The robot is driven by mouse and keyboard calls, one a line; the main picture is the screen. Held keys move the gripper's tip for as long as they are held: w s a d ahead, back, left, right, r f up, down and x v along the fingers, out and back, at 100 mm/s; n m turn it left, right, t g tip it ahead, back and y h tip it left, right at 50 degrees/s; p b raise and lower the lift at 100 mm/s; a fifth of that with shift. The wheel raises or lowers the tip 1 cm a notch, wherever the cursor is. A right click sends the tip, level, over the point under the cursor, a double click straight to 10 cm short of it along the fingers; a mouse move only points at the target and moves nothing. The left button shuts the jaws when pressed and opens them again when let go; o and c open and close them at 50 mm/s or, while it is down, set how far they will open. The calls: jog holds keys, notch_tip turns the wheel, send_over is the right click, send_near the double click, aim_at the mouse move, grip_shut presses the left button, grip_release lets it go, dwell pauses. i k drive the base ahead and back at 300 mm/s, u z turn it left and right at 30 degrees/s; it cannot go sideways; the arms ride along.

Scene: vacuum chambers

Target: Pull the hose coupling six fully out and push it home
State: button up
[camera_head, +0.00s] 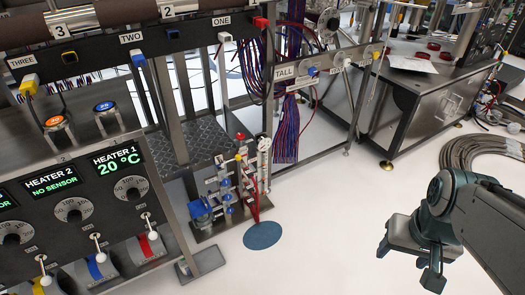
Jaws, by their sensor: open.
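My gripper (408,266) is at the lower right of the head view, over the white floor, open with nothing visible between its fingers. It is well to the right of a small manifold stand (225,190) with blue fittings, small pale labels and red hoses, low down at the centre. The labels there are too small to read, so I cannot tell which fitting, if any, is coupling six. Connectors (136,58) in blue, white, red and yellow hang on the dark rail (190,38) labelled ONE, TWO and THREE. No coupling marked six is readable.
A heater control panel (80,205) with knobs and switches fills the lower left. A blue disc (262,235) lies on the floor by the manifold. A metal cabinet (420,105) and coiled hoses (485,155) stand at the right.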

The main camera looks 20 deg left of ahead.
aim_at(248, 172)
jog(key=u, duration=0.5)
jog(key=k, duration=0.65)
jog(key=u, duration=1.15)
jog(key=i, duration=1.45)
jog(key=z, duration=0.75)
jog(key=i, duration=0.35)
jog(key=z, duration=0.45)
